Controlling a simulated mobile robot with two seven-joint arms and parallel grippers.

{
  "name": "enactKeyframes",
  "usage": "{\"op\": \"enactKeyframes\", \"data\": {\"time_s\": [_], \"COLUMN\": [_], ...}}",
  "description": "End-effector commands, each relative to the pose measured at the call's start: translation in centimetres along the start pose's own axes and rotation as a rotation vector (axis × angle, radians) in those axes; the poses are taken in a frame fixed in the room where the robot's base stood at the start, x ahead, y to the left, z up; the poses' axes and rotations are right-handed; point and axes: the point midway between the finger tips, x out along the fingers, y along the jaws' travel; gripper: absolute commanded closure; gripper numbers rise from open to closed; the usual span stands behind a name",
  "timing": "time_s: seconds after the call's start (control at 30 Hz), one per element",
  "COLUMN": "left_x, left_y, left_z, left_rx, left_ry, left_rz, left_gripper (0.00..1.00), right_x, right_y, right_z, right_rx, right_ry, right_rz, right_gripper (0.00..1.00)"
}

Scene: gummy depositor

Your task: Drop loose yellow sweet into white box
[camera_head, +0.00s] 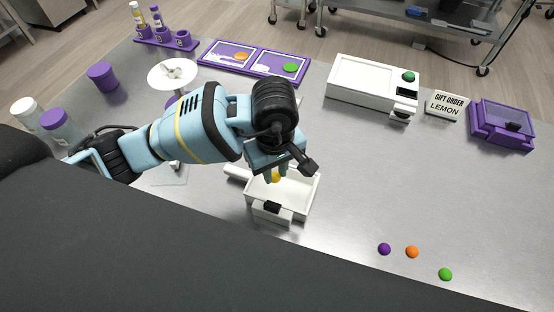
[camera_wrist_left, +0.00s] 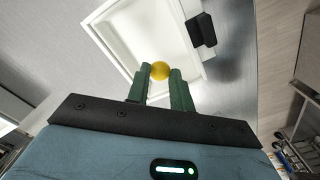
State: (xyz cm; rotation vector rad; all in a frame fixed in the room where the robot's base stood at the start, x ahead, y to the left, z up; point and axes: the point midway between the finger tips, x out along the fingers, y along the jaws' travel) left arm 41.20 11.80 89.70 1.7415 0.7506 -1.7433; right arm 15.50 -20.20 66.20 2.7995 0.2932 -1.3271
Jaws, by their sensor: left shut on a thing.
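The white box (camera_head: 296,206) stands open on the steel table at the middle front, with a black latch on its near wall. My left gripper (camera_head: 275,177) is over the box and shut on the yellow sweet (camera_head: 276,178). In the left wrist view, the round yellow sweet (camera_wrist_left: 160,70) sits between the green fingertips of my left gripper (camera_wrist_left: 160,73), and the white box (camera_wrist_left: 118,14) lies beyond them. The part of the box behind the gripper is hidden. My right gripper is not in view.
Purple (camera_head: 384,249), orange (camera_head: 412,251) and green (camera_head: 445,274) sweets lie loose at the front right. A white machine (camera_head: 370,88), a "GIFT ORDER LEMON" sign (camera_head: 445,105) and a purple box (camera_head: 502,125) stand behind. A purple tray (camera_head: 212,52) lies at the back.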

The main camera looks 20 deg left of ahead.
Motion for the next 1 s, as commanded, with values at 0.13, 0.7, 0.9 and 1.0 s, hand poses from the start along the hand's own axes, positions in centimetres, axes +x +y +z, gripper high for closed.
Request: {"op": "enactKeyframes", "data": {"time_s": [0.13,0.7,0.9,1.0], "left_x": [0.86,0.87,0.86,0.51], "left_y": [0.01,0.04,0.04,0.06], "left_z": [0.01,-0.03,-0.04,-0.05], "left_rx": [0.0,0.0,0.0,0.0], "left_ry": [0.0,0.002,0.002,0.003], "left_rz": [0.001,0.003,0.003,0.004], "left_gripper": [0.98,0.52,0.52,0.52], "right_x": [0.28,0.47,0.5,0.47], "right_y": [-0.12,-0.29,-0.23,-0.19], "right_z": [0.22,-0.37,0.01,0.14], "right_rx": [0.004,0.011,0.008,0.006], "right_ry": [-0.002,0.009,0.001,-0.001], "right_rz": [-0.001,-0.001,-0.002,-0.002], "right_gripper": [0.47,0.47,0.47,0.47]}}
